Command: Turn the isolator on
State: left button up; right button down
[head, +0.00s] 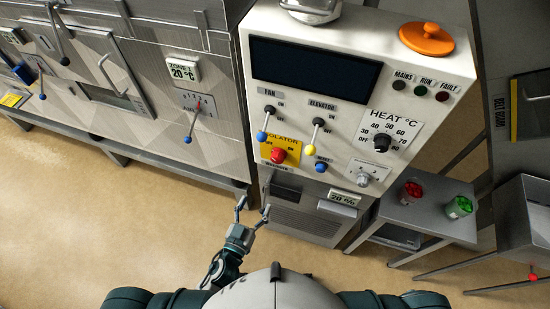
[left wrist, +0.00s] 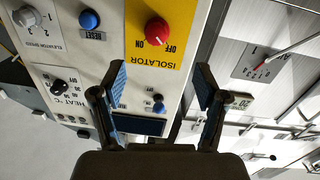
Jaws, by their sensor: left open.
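The isolator is a round red knob (head: 278,155) on a yellow plate (head: 292,147) at the lower left of the white control panel's front. In the left wrist view the red knob (left wrist: 157,31) appears upside down, with OFF and ON printed beside it. I cannot tell which position it is turned to. My left gripper (head: 254,206) is open and empty, below and slightly left of the knob in the head view. In the left wrist view its fingers (left wrist: 160,82) are spread, with the knob beyond them and clear of both. My right gripper is not in view.
Near the isolator are the blue fan lever (head: 262,135), yellow elevator lever (head: 311,149) and blue reset button (head: 321,167). The heat dial (head: 382,142) is to the right. A metal side table (head: 425,217) holds red and green items. Floor is open at left.

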pick_arm(q)
jog(key=r, duration=0.2)
jog(key=p, duration=0.4)
send_near(276, 161)
jog(key=x, duration=0.9)
jog(key=shift+w+r, duration=0.1)
jog(key=shift+w, duration=0.15)
jog(key=shift+w+d, duration=0.3)
jog(key=shift+w, duration=0.3)
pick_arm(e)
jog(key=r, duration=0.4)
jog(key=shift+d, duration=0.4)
pick_arm(q)
jog(key=c, duration=1.2)
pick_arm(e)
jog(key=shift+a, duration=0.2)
